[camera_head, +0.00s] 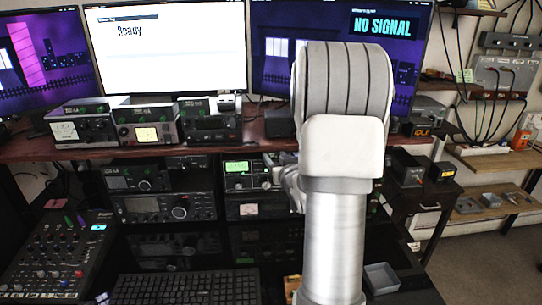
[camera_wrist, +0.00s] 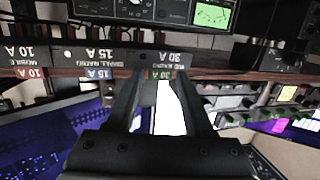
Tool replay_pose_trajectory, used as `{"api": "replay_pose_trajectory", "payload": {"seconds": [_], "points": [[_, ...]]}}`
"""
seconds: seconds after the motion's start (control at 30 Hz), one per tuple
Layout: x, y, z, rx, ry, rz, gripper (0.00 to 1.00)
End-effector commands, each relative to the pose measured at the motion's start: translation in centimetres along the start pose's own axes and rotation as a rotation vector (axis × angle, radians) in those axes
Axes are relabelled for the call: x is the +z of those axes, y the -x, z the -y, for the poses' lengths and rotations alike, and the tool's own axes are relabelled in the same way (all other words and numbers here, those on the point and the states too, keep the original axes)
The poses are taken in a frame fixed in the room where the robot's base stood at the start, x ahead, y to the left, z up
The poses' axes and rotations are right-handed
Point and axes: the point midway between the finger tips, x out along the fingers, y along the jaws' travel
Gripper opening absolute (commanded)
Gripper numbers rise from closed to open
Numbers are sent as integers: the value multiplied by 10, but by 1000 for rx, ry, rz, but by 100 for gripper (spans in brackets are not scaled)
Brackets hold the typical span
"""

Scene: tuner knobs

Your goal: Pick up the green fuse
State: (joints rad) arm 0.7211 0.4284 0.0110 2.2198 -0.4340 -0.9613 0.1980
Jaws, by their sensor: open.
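I cannot make out a loose green fuse for certain in either view. In the wrist view a dark strip (camera_wrist: 100,55) carries upside-down labels for 10 A, 15 A and 30 A. Below them sit small coloured tags: a red 10 A tag (camera_wrist: 30,73), a blue 15 A tag (camera_wrist: 98,73) and a greenish 30 A tag (camera_wrist: 160,73). My gripper (camera_wrist: 162,80) is open, its two fingers pointing at the 30 A part of the strip, with nothing seen held between them. In the head view my arm hides the gripper and what lies behind it.
Monitors (camera_head: 170,45) stand along the back of the desk shelf (camera_head: 60,150). Several radio units (camera_head: 150,125) fill the shelf and the space below. A mixer (camera_head: 60,255) and a keyboard (camera_head: 185,288) lie in front. A grey tray (camera_head: 381,278) sits right of my arm.

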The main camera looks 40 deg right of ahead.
Motion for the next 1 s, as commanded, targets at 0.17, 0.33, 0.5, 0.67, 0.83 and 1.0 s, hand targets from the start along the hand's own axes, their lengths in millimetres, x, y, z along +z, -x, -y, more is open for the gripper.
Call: {"api": "replay_pose_trajectory", "payload": {"seconds": [0.17,0.33,0.5,0.67,0.83,1.0], "points": [[0,0,0,0,0,0,52],[0,0,0,0,0,0,29],[0,0,0,0,0,0,0],[0,0,0,0,0,-1,0],[0,0,0,0,0,-1,0],[-1,0,0,0,0,-1,0]]}}
